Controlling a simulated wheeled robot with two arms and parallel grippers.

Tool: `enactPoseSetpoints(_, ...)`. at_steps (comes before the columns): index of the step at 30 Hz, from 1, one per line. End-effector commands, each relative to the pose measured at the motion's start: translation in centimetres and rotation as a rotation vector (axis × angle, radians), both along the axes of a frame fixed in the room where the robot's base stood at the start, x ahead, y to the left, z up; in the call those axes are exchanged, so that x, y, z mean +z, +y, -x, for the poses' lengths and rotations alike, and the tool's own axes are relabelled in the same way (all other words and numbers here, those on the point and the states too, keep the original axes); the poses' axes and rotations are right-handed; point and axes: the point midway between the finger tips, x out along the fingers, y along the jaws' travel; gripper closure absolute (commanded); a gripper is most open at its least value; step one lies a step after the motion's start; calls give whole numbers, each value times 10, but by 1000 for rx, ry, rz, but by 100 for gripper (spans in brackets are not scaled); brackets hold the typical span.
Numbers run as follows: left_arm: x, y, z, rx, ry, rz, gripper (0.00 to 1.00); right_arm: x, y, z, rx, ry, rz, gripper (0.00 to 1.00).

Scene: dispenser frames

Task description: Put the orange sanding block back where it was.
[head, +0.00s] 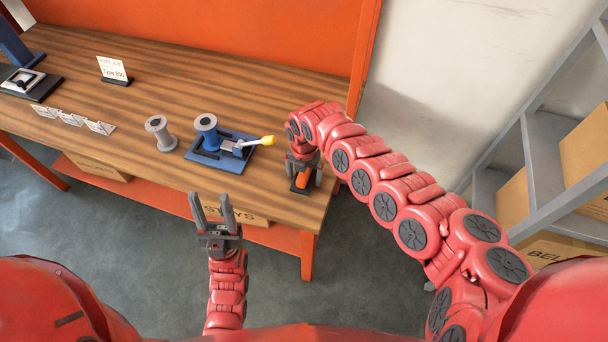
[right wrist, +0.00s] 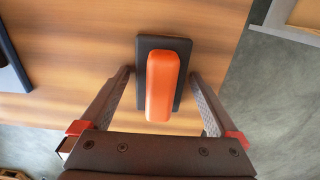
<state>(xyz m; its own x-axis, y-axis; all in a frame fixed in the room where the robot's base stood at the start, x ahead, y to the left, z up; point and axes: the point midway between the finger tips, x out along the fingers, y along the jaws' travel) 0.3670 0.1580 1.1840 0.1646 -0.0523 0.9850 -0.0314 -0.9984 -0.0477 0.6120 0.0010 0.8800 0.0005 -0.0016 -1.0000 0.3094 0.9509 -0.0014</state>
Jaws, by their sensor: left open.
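The orange sanding block (head: 302,179), with a dark base, is near the right end of the wooden bench top (head: 250,105). In the right wrist view the block (right wrist: 163,85) lies between the fingers of my right gripper (right wrist: 162,78), with a gap on each side. My right gripper (head: 305,176) is open over the block and reaches down from above. My left gripper (head: 211,200) is open and empty, in front of the bench's front edge. The head view does not show clearly whether the block's base rests on the wood.
A blue fixture (head: 222,158) with a yellow-knobbed lever stands left of the block, beside a grey spool (head: 160,133). Small white cards (head: 72,119) and a sign (head: 112,68) stand farther left. A grey shelf (head: 545,150) with cartons is at the right.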

Motion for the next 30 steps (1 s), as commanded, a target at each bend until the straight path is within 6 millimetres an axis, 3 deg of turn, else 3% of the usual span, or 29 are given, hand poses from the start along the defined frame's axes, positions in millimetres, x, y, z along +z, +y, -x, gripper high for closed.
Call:
enactPoseSetpoints(13, 0, 0, 0, 0, 0, 0, 50, -1, -1, 0, -1, 1, 1, 0)
enactPoseSetpoints(22, 3, 0, 0, 0, 0, 0, 50, 11, 0, -1, -3, -2, -3, 0)
enactPoseSetpoints(29, -18, 0, 0, 0, 0, 0, 50, 43, -4, 0, -2, -5, 3, 0)
enactPoseSetpoints(30, -16, 0, 0, 0, 0, 0, 50, 55, -4, 1, 0, -6, 2, 0)
